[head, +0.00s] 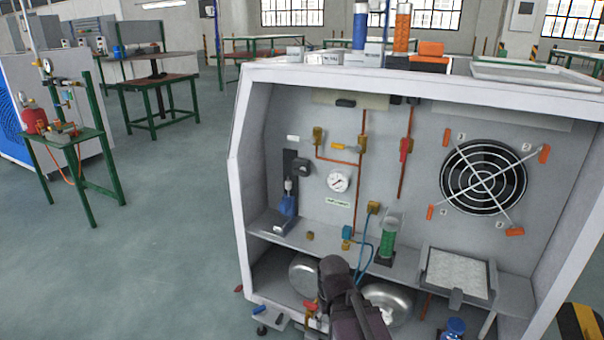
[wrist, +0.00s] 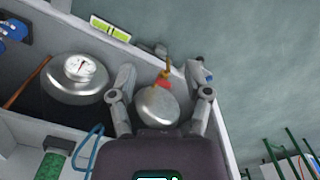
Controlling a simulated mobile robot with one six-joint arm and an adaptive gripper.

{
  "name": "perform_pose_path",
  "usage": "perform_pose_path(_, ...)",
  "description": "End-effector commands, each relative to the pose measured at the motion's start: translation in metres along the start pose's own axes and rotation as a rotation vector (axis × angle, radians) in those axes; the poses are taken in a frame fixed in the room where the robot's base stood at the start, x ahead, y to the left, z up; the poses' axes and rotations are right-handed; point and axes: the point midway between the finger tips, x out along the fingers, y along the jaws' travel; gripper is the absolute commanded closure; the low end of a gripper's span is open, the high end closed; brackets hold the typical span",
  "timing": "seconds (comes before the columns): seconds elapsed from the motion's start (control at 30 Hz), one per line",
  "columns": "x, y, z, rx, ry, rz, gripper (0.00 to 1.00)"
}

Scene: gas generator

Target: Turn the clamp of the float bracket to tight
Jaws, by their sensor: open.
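The grey cabinet's back panel carries a dark upright bracket (head: 290,168) with a black knob-like piece (head: 302,168) on its right side and a blue part (head: 287,204) below. I take this as the float bracket and its clamp, but the labels are unreadable and I cannot tell the clamp's setting. In the wrist view my gripper (wrist: 160,85) is open, its fingers apart on either side of a silver round vessel (wrist: 157,106) with a red and brass valve (wrist: 164,79). I cannot tell whether they touch it. The bracket is not identifiable in the wrist view.
A shelf (head: 330,256) crosses the cabinet. Above it are a gauge (head: 339,180), copper pipes, a green cylinder (head: 388,236) and a fan grille (head: 483,177). Another silver vessel (head: 390,299) stands below, beside my arm. Open floor (head: 160,240) lies left of the cabinet.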

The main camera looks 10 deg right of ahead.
Motion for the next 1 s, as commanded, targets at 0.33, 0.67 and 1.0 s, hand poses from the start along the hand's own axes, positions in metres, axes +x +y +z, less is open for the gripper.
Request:
perform_pose_path(0.33, -0.005, 0.006, -0.033, -0.149, 0.051, 0.133, 0.0)
perform_pose_path(0.67, -0.041, 0.029, -0.129, -0.613, 0.122, 0.568, 0.0)
perform_pose_path(1.0, -0.116, 0.011, -0.239, -1.177, 0.026, 1.131, 0.0)
